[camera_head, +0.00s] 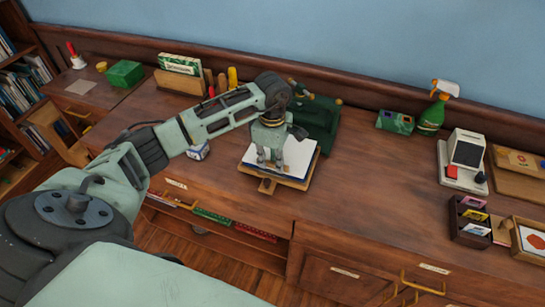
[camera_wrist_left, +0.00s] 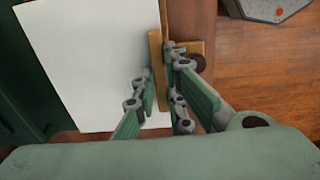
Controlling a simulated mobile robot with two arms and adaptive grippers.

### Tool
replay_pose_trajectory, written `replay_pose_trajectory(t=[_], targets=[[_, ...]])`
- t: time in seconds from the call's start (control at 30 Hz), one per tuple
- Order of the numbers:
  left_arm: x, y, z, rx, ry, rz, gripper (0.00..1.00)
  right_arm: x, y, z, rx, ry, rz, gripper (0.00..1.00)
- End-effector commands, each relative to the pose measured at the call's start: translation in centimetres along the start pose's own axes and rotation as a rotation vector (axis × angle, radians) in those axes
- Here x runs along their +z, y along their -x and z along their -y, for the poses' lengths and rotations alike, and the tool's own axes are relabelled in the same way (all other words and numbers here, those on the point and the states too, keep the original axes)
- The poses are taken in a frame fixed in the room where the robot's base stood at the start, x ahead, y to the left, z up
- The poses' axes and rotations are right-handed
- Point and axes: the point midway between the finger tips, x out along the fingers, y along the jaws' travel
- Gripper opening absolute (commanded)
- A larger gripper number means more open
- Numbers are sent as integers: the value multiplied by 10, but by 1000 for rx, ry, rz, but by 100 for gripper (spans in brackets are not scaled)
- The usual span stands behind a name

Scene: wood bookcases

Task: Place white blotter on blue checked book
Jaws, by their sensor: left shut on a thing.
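A flat white sheet with a light wooden edge, which I take for the white blotter (camera_head: 301,155), lies at the middle of the wooden counter, in front of a dark green machine. In the left wrist view the white blotter (camera_wrist_left: 85,60) fills the left half. My left gripper (camera_head: 270,160) points down over it. In the left wrist view my left gripper (camera_wrist_left: 158,92) is shut on its narrow wooden edge strip. A small wooden tab with a dark knob juts out beside the fingers. I cannot make out a blue checked book. My right gripper is out of view.
The dark green machine (camera_head: 318,122) stands close behind the blotter. A small blue-and-white block (camera_head: 198,151) is to its left. A green spray bottle (camera_head: 432,115), a card reader-like device (camera_head: 464,160) and a dark organiser (camera_head: 470,218) stand at right. The counter between is clear.

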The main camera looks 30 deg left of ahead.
Motion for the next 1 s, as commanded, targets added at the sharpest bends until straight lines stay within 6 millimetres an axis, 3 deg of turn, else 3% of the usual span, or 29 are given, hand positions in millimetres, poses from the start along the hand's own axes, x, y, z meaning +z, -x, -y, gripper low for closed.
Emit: replay_pose_trajectory(t=[0.27,0.3,0.5,0.83,1.0], targets=[[0,-4,-1,2,0,0,0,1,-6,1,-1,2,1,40],[0,-2,0,1,0,0,14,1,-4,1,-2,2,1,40],[0,-2,0,1,0,0,29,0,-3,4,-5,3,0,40],[0,1,0,1,0,0,29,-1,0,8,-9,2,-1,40],[0,20,-2,7,-1,1,29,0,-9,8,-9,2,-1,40]])
